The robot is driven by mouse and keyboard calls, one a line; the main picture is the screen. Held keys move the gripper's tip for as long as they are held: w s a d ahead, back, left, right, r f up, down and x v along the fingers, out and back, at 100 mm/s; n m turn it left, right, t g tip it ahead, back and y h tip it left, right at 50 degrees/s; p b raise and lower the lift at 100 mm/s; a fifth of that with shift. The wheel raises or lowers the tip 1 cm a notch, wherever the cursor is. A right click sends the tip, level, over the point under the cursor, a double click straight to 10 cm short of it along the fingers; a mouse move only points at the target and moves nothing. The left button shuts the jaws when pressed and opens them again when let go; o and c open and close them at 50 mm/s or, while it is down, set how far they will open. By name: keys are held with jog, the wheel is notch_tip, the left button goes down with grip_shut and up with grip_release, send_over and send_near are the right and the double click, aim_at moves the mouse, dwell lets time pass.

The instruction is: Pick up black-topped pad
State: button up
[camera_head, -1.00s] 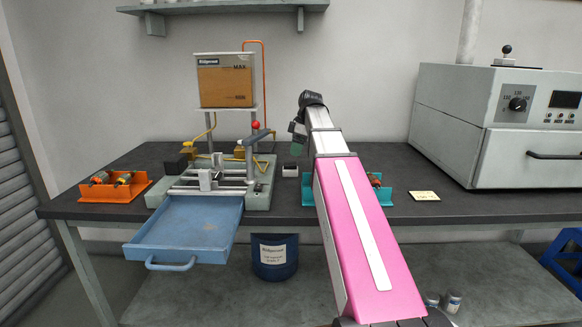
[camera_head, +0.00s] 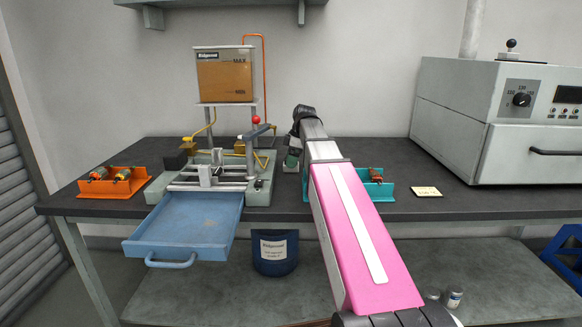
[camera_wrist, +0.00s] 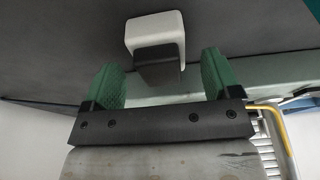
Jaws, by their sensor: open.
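The black-topped pad (camera_wrist: 153,28) is a small pale block with a black face, on the dark bench top. In the wrist view it sits just beyond and between my fingertips, and no contact shows. My gripper (camera_wrist: 160,62) is open, with its two green fingers apart and nothing between them. In the head view my gripper (camera_head: 292,160) is low over the bench, right of the blue-tray fixture, and mostly covers the pad.
A teal holder (camera_head: 384,190) with parts is to the right. An orange holder (camera_head: 112,190) sits far left, and a large grey oven (camera_head: 450,120) fills the right.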

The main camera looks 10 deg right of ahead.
jog(key=x, duration=0.2)
jog(key=shift+a+f, duration=0.15)
jog(key=shift+f, duration=0.15)
jog(key=c, duration=1.1)
jog(key=shift+r, duration=0.1)
notch_tip(320, 180, up, 10)
jog(key=shift+f, duration=0.1)
jog(key=shift+o, duration=0.9)
